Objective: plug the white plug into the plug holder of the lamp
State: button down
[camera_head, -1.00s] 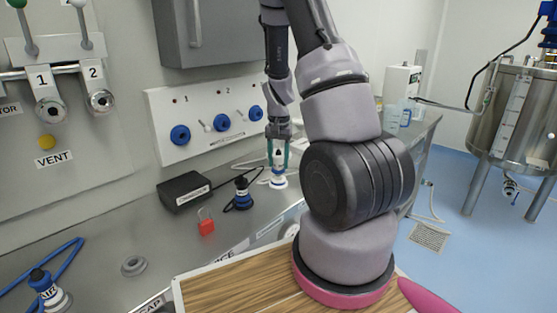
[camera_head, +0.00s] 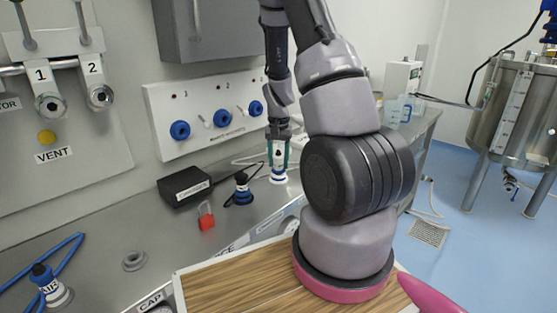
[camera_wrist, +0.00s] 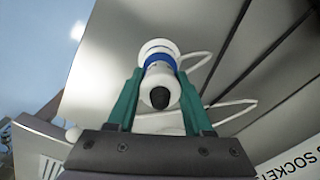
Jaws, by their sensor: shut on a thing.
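The white plug (camera_wrist: 161,82), with a blue ring and a dark round end, sits between the two green fingers of my gripper (camera_wrist: 160,100) in the wrist view. My gripper (camera_head: 278,155) is shut on it. In the head view the plug (camera_head: 278,175) is upright, low over the steel bench; I cannot tell whether its white lower end touches anything. A white cable (camera_wrist: 235,104) runs beside it. Three blue round sockets, one of them here (camera_head: 222,118), are on a white wall panel (camera_head: 160,98). I cannot tell which holder belongs to the lamp.
A black labelled box (camera_head: 185,185), a black-and-blue plug (camera_head: 243,190) and a red padlock (camera_head: 206,222) stand on the steel bench (camera_head: 100,240) left of my gripper. A grey ring (camera_head: 134,260) and an air connector (camera_head: 48,287) are nearer. A grey cabinet (camera_head: 215,35) hangs above the panel.

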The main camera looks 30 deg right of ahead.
jog(key=shift+f, duration=0.5)
dwell(0.3)
jog(key=shift+c, duration=1.1)
grip_release()
notch_tip(320, 180, up, 11)
jog(key=shift+f, duration=0.1)
